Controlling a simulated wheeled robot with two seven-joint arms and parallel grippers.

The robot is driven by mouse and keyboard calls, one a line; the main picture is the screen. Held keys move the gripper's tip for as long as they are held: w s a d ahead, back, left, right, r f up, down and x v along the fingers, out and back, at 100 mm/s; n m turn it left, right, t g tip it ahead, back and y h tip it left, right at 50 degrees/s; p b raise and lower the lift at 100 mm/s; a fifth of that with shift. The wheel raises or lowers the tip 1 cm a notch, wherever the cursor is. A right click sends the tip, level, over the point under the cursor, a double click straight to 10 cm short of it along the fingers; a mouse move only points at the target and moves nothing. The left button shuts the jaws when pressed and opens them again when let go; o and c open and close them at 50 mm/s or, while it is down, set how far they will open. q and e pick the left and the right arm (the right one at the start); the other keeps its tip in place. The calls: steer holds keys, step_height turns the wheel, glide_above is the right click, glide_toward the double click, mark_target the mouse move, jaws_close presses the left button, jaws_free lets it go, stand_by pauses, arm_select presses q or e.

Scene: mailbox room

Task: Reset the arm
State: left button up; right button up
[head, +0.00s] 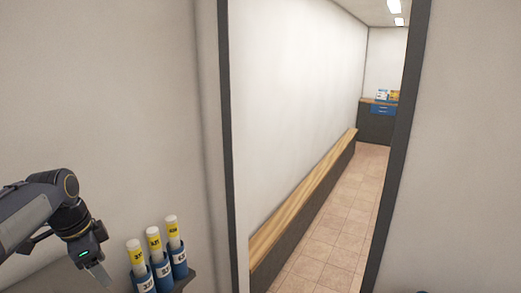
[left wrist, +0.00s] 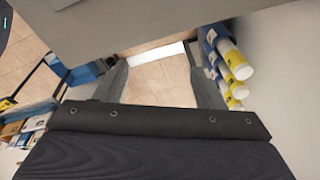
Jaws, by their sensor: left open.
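My left arm (head: 45,208) comes in from the left edge of the head view, bent, with its wrist turned downward. My left gripper (head: 100,274) hangs at the lower left, and its tips are hard to make out there. In the left wrist view its two fingers (left wrist: 158,72) stand wide apart with nothing between them but distant floor. The gripper is to the left of several white tubes with yellow labels (head: 154,242), apart from them in the head view. My right gripper is not in view.
The tubes stand in blue numbered holders (head: 163,271) on a wall shelf; they also show in the left wrist view (left wrist: 229,62). A doorway in the middle opens on a tiled corridor (head: 325,235) with a long wooden-topped ledge (head: 300,204).

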arm_select(q)
steer(key=s+d+n, duration=0.1)
steer(key=s+d, duration=0.1)
steer(key=s, duration=0.1)
steer(key=s+d+n+t, duration=0.1)
steer(key=s+d+n, duration=0.1)
steer(key=s+d, duration=0.1)
steer(key=s+d+n+h, duration=0.1)
steer(key=s+d+n, duration=0.1)
steer(key=s+d, duration=0.1)
steer(key=shift+s+f+t, duration=0.15)
steer(key=shift+s+t, duration=0.25)
steer(key=shift+s, duration=0.3)
steer(key=s+d+f+n+t+h, duration=0.1)
steer(key=s+d+f+n+t, duration=0.1)
steer(key=s+d+f+n, duration=0.4)
steer(key=s+d+f, duration=0.1)
steer(key=s+d, duration=0.1)
steer(key=s, duration=0.3)
steer(key=shift+d+f+n+h, duration=0.15)
steer(key=shift+d+n+h, duration=0.15)
steer(key=shift+h, duration=0.1)
